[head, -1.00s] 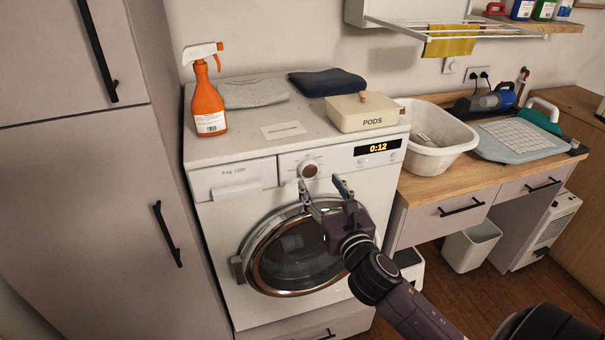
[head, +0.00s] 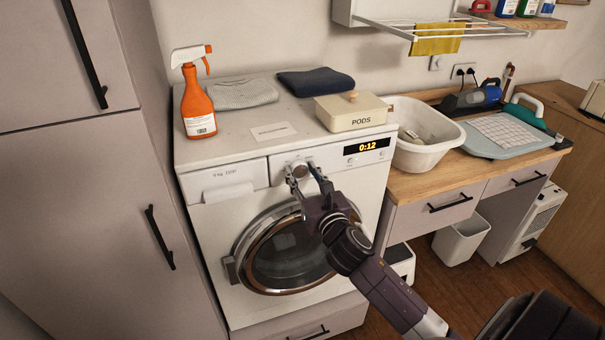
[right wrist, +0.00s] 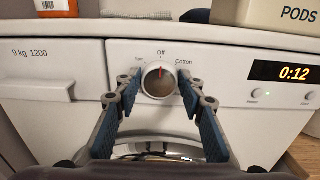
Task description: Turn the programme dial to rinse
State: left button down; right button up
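The programme dial (right wrist: 159,82) is a round silver knob on the washing machine's (head: 210,225) front panel. In the right wrist view its red mark points up, at the word "Off". "Cotton" is printed to its right; the label at upper left is too small to read surely, and lower labels are hidden. The dial also shows in the head view (head: 300,170). My right gripper (right wrist: 160,84) is open, with one finger on each side of the dial and what look like narrow gaps. In the head view my right gripper (head: 305,174) is at the panel. My left gripper is out of view.
The display (head: 367,146) reads 0:12. A pods box (head: 351,115), an orange spray bottle (head: 198,103) and folded cloths (head: 315,82) sit on top. A tall cabinet (head: 90,220) stands left; a white basin (head: 423,150) sits on the counter right.

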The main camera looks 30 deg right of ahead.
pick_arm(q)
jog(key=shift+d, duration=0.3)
pick_arm(e)
jog(key=c, duration=0.3)
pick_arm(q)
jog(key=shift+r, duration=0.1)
